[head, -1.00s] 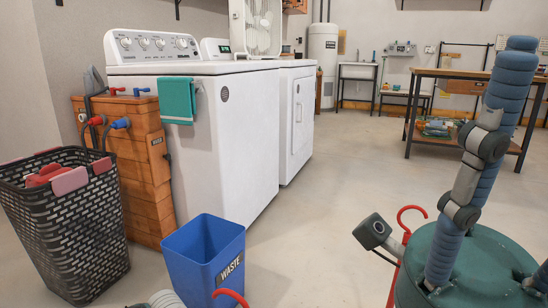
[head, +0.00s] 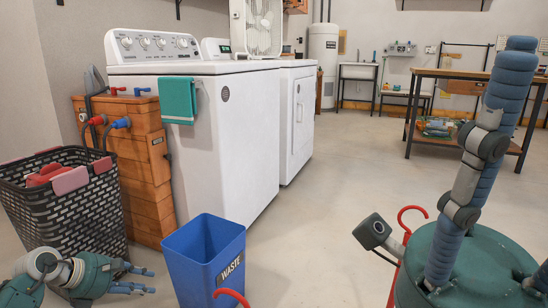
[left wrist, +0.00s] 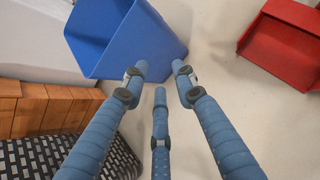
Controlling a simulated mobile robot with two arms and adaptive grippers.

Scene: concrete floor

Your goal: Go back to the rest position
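My left gripper (head: 150,281) shows at the bottom left of the head view, pointing right. Its blue fingers lie between the black basket and the blue waste bin. In the left wrist view its three fingers (left wrist: 160,77) are spread apart with nothing between them. My right gripper (head: 520,45) stands upright at the right of the head view, close to the camera. Its blue fingers overlap from this angle, so I cannot tell how far they are open. I see nothing in it.
A blue waste bin (head: 205,262) stands just right of my left gripper. A black basket (head: 80,215) and wooden crates (head: 150,195) stand behind. A white washer (head: 235,140) and a workbench (head: 470,75) are farther back. The middle floor is clear.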

